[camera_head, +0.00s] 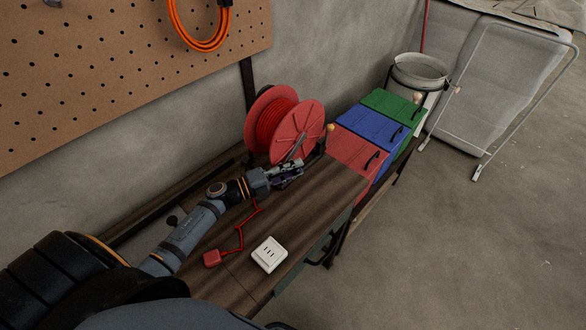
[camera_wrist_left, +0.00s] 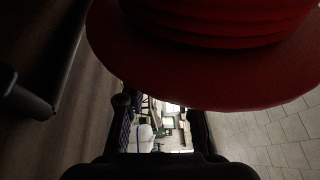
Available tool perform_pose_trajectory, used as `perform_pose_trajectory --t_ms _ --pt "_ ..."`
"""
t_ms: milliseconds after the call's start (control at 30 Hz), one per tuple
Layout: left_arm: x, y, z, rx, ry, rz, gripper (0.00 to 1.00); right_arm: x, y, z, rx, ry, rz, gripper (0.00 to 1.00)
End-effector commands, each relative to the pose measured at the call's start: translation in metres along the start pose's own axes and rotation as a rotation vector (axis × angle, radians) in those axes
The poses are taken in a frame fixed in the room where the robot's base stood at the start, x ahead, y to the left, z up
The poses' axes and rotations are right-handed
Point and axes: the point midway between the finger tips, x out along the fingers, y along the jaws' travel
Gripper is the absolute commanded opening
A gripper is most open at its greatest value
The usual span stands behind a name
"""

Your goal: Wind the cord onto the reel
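The reel (camera_head: 309,124) has red flanges and stands upright on the wooden bench, with red cord (camera_head: 270,122) wound around its drum. A metal crank (camera_head: 295,147) shows on its near face. A loose length of red cord (camera_head: 240,235) runs along the bench to a red plug (camera_head: 212,258). My left gripper (camera_head: 291,171) is just below the reel's near face, close to the crank; contact is unclear. In the left wrist view the reel's flange (camera_wrist_left: 210,85) looms over my left gripper (camera_wrist_left: 160,125), whose fingers look apart. My right gripper is out of view.
A white socket box (camera_head: 269,254) sits near the bench's front edge. Red, blue (camera_head: 370,130) and green lidded boxes stand right of the reel, with a bucket (camera_head: 418,72) behind them. A pegboard (camera_head: 120,70) with an orange cable hangs on the wall. The floor at right is clear.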

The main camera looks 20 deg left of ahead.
Motion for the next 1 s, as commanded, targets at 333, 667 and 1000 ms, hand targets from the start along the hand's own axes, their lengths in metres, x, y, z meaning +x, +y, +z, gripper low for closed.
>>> perform_pose_trajectory --t_ms 333,667,1000 --pt "0.000 0.000 0.000 0.000 0.000 0.000 0.00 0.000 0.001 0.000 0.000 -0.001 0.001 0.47" --pt "0.007 0.014 0.003 0.000 0.000 -0.001 0.00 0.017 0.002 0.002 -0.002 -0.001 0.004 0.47" --pt "0.020 0.026 0.007 -0.001 0.000 0.005 0.00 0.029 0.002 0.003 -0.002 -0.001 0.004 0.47"
